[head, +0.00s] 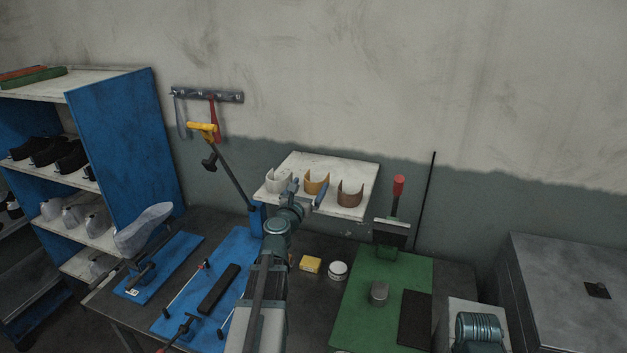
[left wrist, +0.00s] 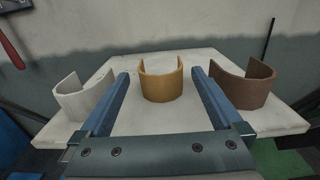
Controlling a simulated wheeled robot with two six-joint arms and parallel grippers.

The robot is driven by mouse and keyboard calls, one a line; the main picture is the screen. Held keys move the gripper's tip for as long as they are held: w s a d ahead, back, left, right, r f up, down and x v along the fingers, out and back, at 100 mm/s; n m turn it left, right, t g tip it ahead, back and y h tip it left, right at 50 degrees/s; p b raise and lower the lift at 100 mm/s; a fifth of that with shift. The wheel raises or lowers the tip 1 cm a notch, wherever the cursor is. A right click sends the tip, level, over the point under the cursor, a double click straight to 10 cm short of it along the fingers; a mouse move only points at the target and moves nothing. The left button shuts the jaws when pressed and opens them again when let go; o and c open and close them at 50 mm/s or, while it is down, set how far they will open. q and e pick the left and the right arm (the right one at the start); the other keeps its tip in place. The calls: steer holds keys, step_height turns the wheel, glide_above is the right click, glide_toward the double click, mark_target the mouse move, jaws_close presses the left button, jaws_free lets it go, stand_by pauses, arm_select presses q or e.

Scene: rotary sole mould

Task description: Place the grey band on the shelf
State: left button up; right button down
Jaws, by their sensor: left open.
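A pale grey-white curved band (head: 278,181) stands upright at the left of the white wall shelf (head: 335,212). A yellow-ochre band (head: 316,181) stands in the middle, and a brown band (head: 350,194) on the right. In the left wrist view the pale band (left wrist: 84,98) is outside the left finger. My left gripper (left wrist: 162,76) is open over the shelf, its fingertips on either side of the yellow band (left wrist: 162,84) with visible gaps. Nothing is clamped between the fingers. My right gripper is not in view.
A hook rail (head: 207,95) and a blue rack (head: 120,140) are at left.

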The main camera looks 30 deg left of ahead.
arm_select(q)
steer(key=v, duration=0.5)
steer(key=shift+s, duration=0.35)
steer(key=shift+d, duration=0.1)
